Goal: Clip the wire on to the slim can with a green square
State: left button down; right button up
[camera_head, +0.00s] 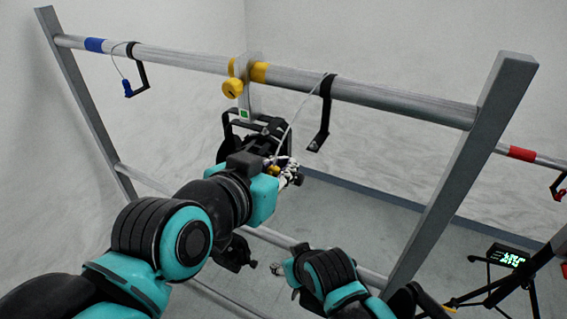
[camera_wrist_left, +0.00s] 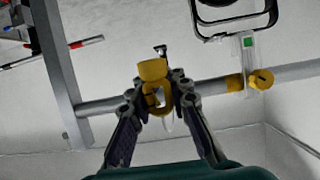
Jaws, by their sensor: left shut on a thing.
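The slim black can (camera_head: 238,140) hangs from the upper bar by a clamp with a yellow knob (camera_head: 232,88). A green square (camera_head: 244,114) marks its bracket, which also shows in the left wrist view (camera_wrist_left: 248,42). My left gripper (camera_head: 286,170) is shut on the yellow clip (camera_wrist_left: 153,70) of the wire, just right of and below the can. The pale wire (camera_head: 293,122) runs from the bar down to this gripper. In the wrist view, the clip is left of the bracket and apart from it. My right gripper (camera_head: 278,268) is small and low; its jaws are unclear.
A black hook (camera_head: 322,125) hangs from the upper bar (camera_head: 400,102) right of the can. A blue clip on a wire (camera_head: 127,88) hangs at the left. A grey post (camera_head: 470,160) stands at the right.

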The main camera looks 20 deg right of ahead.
pick_arm(q)
jog(key=shift+w+d+f, duration=0.1)
jog(key=shift+w+d, duration=0.8)
jog(key=shift+w, duration=2.5)
jog(key=shift+w+d+f, duration=0.1)
jog(key=shift+w+d, duration=0.8)
jog(key=shift+w, duration=2.45)
jog(key=shift+w+d, duration=0.9)
jog(key=shift+w, duration=2.65)
jog(key=shift+d+f, duration=0.1)
jog(key=shift+f, duration=0.15)
